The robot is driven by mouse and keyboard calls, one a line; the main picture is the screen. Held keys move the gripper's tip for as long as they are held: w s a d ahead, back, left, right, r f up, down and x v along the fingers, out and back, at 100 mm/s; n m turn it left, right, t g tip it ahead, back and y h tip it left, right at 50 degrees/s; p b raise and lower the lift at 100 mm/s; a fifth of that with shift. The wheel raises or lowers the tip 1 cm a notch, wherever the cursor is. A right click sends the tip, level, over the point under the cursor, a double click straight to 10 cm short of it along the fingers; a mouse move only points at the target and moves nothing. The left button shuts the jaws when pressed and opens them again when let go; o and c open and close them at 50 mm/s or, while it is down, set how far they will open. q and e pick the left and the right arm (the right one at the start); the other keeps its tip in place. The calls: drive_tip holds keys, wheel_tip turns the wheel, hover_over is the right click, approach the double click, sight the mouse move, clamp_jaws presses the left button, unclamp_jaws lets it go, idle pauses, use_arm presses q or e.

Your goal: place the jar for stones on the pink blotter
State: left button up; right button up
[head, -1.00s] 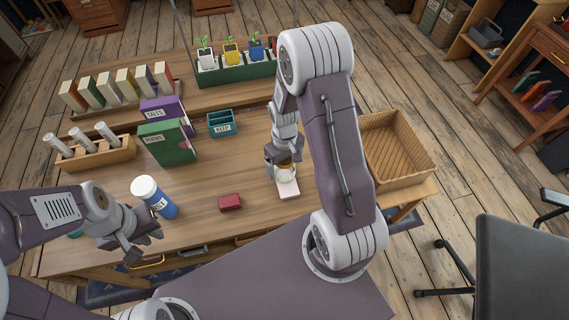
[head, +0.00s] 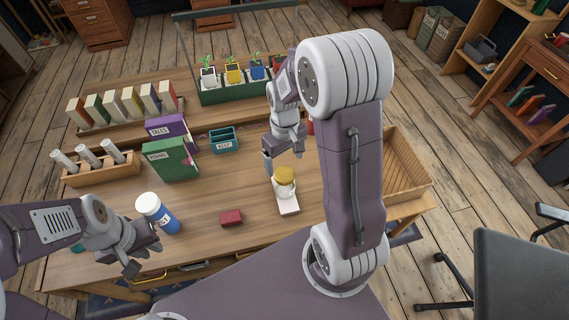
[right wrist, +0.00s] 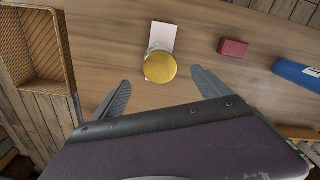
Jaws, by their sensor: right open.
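The jar, pale with a gold lid (head: 285,174), stands upright on the pink blotter (head: 289,207), towards its far end. In the right wrist view the gold lid (right wrist: 160,67) covers most of the jar, and the blotter (right wrist: 163,34) sticks out beyond it. My right gripper (head: 284,160) is open and empty, just above and behind the jar. In the right wrist view its fingers (right wrist: 163,92) are spread wide, clear of the jar. My left gripper (head: 143,257) hangs empty near the table's front left edge, its fingers apart.
A wicker basket (head: 405,172) is at the right.

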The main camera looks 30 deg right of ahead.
drive_tip(key=s+a+r+m+t, duration=0.1)
drive_tip(key=s+a+m, duration=0.1)
drive_tip(key=s+a, duration=0.5)
drive_tip(key=r+p, duration=0.1)
drive_tip(key=s+d+r+p, duration=0.1)
drive_tip(key=r+p, duration=0.1)
drive_tip(key=d+r+p, duration=0.1)
drive_tip(key=shift+s+r+p, duration=0.15)
drive_tip(key=shift+r+p, duration=0.1)
drive_tip(key=shift+p, duration=0.05)
idle(0.5)
